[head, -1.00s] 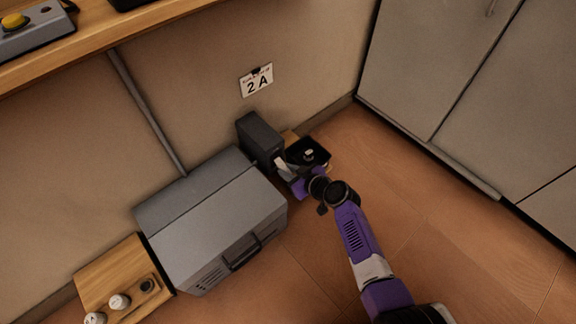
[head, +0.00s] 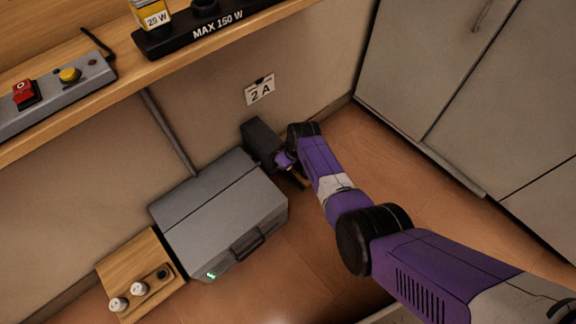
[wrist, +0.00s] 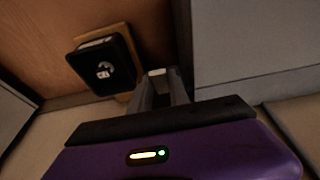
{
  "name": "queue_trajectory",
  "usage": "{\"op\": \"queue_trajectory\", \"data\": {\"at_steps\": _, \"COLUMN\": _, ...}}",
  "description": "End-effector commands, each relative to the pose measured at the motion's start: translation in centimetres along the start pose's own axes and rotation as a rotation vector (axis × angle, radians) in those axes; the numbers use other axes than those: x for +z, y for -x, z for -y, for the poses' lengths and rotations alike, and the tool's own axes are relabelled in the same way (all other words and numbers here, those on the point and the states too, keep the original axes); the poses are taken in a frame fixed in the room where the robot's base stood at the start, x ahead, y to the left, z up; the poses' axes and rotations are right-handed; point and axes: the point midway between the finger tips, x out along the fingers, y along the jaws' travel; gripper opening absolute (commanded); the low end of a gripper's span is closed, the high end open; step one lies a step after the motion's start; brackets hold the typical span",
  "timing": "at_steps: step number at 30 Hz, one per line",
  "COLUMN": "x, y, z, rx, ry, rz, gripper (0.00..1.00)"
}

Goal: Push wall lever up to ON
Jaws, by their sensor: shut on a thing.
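The wall lever's dark housing (head: 262,143) stands low against the wall, beside the large grey box. My gripper (head: 284,160) is at its right side in the head view, and my wrist and arm hide much of that spot. In the wrist view my gripper's two fingers (wrist: 160,88) are shut on a small pale piece, the lever's tip (wrist: 157,72). The rest of the lever is hidden, and I cannot read any ON mark.
A grey box (head: 222,215) with a lit green light (head: 211,276) stands left of the lever. A black device with a round knob (wrist: 103,68) sits on a wooden base beside my fingers. A wooden shelf (head: 110,95) runs above; grey cabinets (head: 440,70) stand right.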

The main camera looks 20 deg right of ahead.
Motion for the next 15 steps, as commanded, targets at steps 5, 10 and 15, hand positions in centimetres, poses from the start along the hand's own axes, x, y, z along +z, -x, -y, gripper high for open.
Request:
{"op": "queue_trajectory", "data": {"at_steps": 5, "x": -0.51, "y": 0.06, "z": -0.17, "rx": 0.002, "ry": -0.002, "rz": 0.088, "gripper": 0.0}}
{"op": "queue_trajectory", "data": {"at_steps": 10, "x": -0.74, "y": 0.28, "z": -0.15, "rx": 0.002, "ry": -0.002, "rz": 0.141, "gripper": 0.0}}
{"op": "queue_trajectory", "data": {"at_steps": 15, "x": -0.86, "y": 0.43, "z": -0.13, "rx": 0.001, "ry": -0.002, "rz": 0.168, "gripper": 0.0}}
